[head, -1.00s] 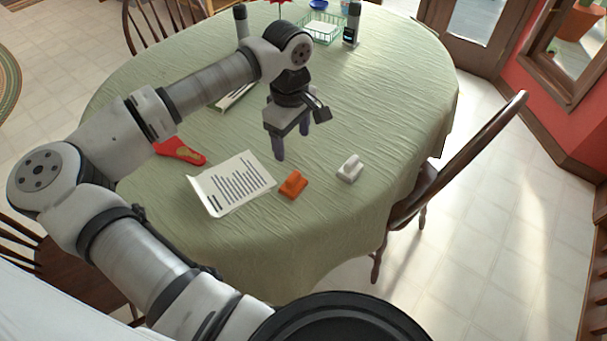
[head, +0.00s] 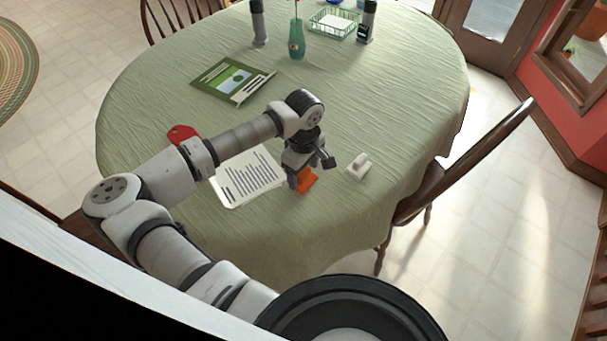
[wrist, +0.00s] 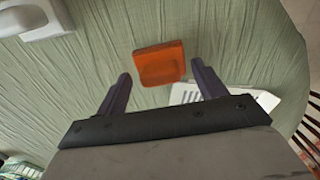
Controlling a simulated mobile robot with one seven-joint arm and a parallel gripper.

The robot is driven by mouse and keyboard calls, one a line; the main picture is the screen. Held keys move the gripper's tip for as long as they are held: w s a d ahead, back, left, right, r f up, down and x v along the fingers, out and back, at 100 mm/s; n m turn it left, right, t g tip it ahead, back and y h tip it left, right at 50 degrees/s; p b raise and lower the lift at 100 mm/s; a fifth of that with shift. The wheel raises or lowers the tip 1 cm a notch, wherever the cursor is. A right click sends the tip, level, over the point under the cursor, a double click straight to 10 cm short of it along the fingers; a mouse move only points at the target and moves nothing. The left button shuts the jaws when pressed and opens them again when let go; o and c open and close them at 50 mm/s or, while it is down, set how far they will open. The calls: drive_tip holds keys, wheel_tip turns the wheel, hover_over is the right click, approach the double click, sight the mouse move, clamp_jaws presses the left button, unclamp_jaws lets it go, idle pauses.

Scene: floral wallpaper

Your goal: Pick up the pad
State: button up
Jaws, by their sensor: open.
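A small orange pad (head: 308,181) lies on the green tablecloth, partly hidden by my gripper (head: 300,180) in the head view. In the wrist view the orange pad (wrist: 159,63) is a squarish block with a shallow dip. My gripper (wrist: 162,72) is open there, with the pad in line between its two dark fingertips and nothing held. The fingers look close above the pad; I cannot tell if they touch it. A printed white sheet or paper pad (head: 245,180) lies just left of it, and its edge shows in the wrist view (wrist: 184,94).
A white block (head: 358,166) lies right of my gripper. A red object (head: 182,133) is partly behind my arm. A green picture book (head: 232,80), a teal vase (head: 296,42) and a wire basket (head: 334,23) stand farther back. A wooden chair (head: 470,160) is at the right edge.

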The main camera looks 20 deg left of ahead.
drive_tip(key=shift+f, duration=0.5)
drive_tip(key=c, duration=0.7)
drive_tip(key=shift+o, duration=0.2)
drive_tip(key=shift+r, duration=0.1)
wheel_tip(320, 180, up, 20)
drive_tip(key=b, duration=0.4)
drive_tip(key=shift+b, duration=0.4)
drive_tip(key=o, duration=0.4)
drive_tip(key=shift+c, duration=1.4)
